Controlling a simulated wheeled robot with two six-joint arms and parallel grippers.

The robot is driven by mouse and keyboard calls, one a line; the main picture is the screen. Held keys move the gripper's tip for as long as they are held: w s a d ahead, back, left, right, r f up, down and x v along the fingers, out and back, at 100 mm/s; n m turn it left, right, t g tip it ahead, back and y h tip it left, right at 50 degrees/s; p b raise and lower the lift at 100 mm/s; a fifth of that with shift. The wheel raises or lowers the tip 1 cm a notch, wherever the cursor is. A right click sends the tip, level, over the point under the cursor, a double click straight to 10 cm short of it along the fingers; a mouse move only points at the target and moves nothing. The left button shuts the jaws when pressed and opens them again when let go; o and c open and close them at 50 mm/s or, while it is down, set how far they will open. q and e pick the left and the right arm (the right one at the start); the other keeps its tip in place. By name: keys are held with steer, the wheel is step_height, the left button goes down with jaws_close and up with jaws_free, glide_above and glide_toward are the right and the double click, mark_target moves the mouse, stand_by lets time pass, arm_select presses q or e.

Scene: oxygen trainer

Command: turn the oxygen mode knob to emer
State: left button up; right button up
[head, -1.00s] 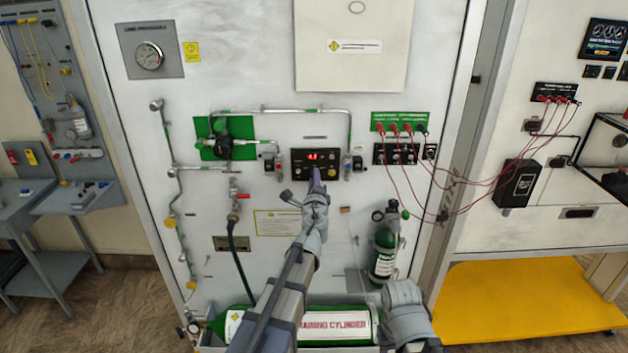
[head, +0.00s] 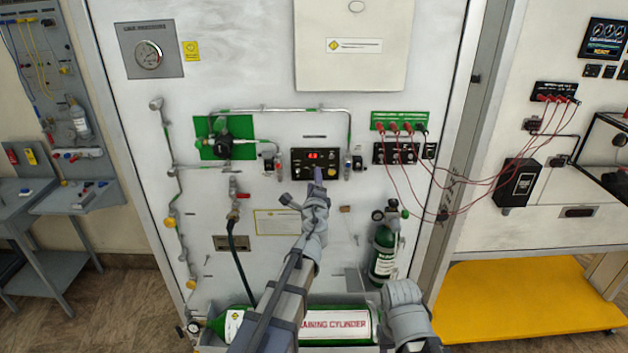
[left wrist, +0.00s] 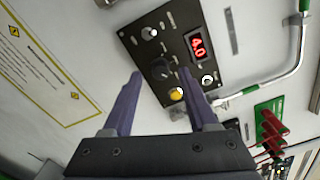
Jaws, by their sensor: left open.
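The oxygen control panel (head: 316,164) is a black box on the white wall board, with a red display reading 4.0 in the left wrist view (left wrist: 197,44). A dark round knob (left wrist: 160,69) sits mid-panel. A pale-tipped knob (left wrist: 150,33), a yellow button (left wrist: 177,94) and a white round control (left wrist: 207,79) surround it. The panel lettering is too small to read, so the knob setting is unclear. My left gripper (head: 318,174) is in front of the panel. Its purple fingers are open (left wrist: 160,76), with the dark knob between the tips; contact cannot be told.
Metal pipes and a green-backed regulator (head: 224,138) lie left of the panel. Red leads (head: 408,165) hang at right. A green bottle (head: 384,250) and a training cylinder (head: 335,323) are below. My right arm shows low at right, its gripper hidden.

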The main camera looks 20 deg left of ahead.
arm_select(q)
steer(key=v, duration=0.6)
steer(key=shift+s, duration=0.15)
